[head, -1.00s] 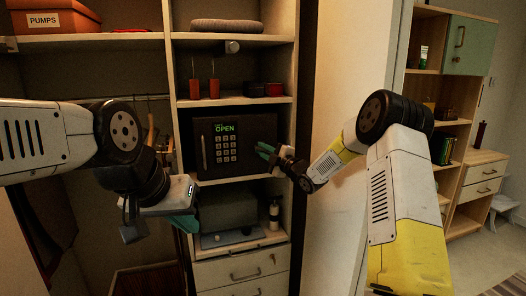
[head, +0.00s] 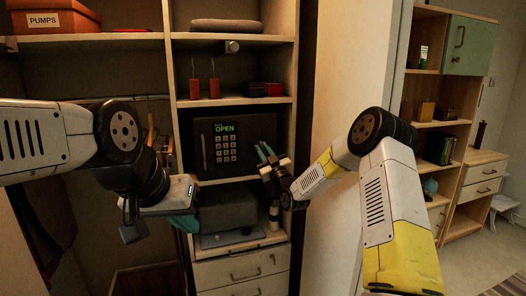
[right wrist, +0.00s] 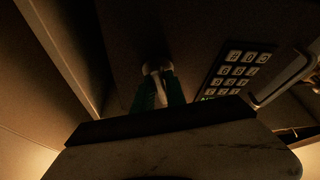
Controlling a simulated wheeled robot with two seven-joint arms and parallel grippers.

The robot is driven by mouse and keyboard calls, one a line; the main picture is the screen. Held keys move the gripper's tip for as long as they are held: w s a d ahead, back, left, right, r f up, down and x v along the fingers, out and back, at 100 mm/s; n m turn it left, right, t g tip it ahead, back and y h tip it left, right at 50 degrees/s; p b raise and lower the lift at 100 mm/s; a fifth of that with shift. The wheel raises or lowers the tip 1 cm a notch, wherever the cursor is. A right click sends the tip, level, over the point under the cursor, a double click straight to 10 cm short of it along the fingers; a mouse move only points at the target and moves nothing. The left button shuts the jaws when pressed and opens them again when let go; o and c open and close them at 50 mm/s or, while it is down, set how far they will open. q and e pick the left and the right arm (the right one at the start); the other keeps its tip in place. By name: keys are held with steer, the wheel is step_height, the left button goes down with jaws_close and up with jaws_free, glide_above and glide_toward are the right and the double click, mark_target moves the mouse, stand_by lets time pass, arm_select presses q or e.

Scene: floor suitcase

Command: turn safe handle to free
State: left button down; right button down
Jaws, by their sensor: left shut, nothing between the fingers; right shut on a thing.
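The dark safe (head: 238,128) stands on a shelf with a lit keypad (head: 226,148) and a green OPEN display on its front. My right gripper (head: 264,150) is at the right side of the safe's front, its green fingers tilted up and left. In the right wrist view its fingers are shut on a small pale piece, the safe handle (right wrist: 157,68), beside the keypad. In the head view the fingers hide this handle. My left gripper (head: 184,222) is shut and empty, low and left of the safe, apart from it.
A fixed vertical bar (head: 203,152) is on the safe's left front. A pale panel (head: 345,90) stands right of the shelves.

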steer(key=shift+f+m+t+h, duration=0.1)
steer(key=shift+m+t+h, duration=0.45)
steer(key=shift+m, duration=1.15)
steer(key=shift+h, duration=0.35)
steer(key=c, duration=1.4)
jaws_free()
steer(key=shift+o, duration=0.2)
steer(key=v, duration=0.7)
steer(key=shift+s+d, duration=0.15)
steer(key=shift+s, duration=0.2)
